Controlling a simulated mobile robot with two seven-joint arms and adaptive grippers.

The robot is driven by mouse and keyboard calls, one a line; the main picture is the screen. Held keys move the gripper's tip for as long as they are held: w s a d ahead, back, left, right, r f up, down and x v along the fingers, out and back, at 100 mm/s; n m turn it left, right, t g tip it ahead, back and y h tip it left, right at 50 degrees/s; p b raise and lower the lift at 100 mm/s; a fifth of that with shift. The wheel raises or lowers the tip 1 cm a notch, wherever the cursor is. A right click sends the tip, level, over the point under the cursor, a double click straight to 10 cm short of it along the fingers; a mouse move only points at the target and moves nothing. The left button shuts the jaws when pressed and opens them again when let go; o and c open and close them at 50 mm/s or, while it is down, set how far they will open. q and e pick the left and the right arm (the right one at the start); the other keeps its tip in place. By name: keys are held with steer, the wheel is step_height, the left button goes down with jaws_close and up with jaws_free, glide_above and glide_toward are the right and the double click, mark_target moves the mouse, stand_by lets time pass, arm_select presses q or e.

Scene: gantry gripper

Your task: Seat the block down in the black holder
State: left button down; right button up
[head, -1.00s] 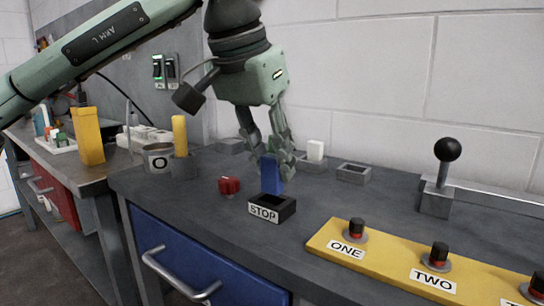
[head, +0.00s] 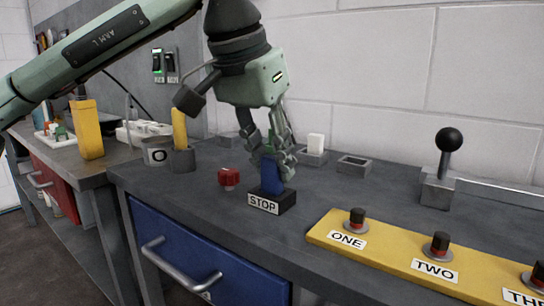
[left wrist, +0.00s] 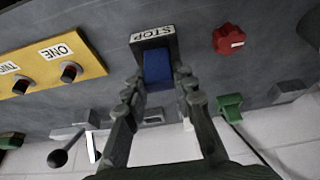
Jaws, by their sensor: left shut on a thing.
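A blue block (head: 271,178) stands about upright between the fingers of my left gripper (head: 275,162), which is shut on it. The block's lower end is at the opening of the black holder (head: 287,201), which has a STOP label on its front. The left wrist view also shows the blue block (left wrist: 157,68) within the outline of the black holder (left wrist: 170,42), between the fingertips of my left gripper (left wrist: 160,90). The block hides most of the opening, so I cannot tell how deep it sits. My right gripper is not in view.
A red knob (head: 229,177) is left of the holder. A yellow panel (head: 390,257) with buttons is at the right front. An empty grey holder (head: 354,164), another with a white block (head: 315,142), and a black-knobbed lever (head: 445,165) stand behind. A yellow block (head: 180,130) stands left.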

arm_select(q)
steer(key=shift+f+b, duration=0.35)
steer(key=shift+f, duration=0.35)
steer(key=c, duration=1.2)
jaws_free()
steer(key=shift+o, duration=0.2)
steer(key=shift+r, duration=0.15)
steer(key=v, duration=1.2)
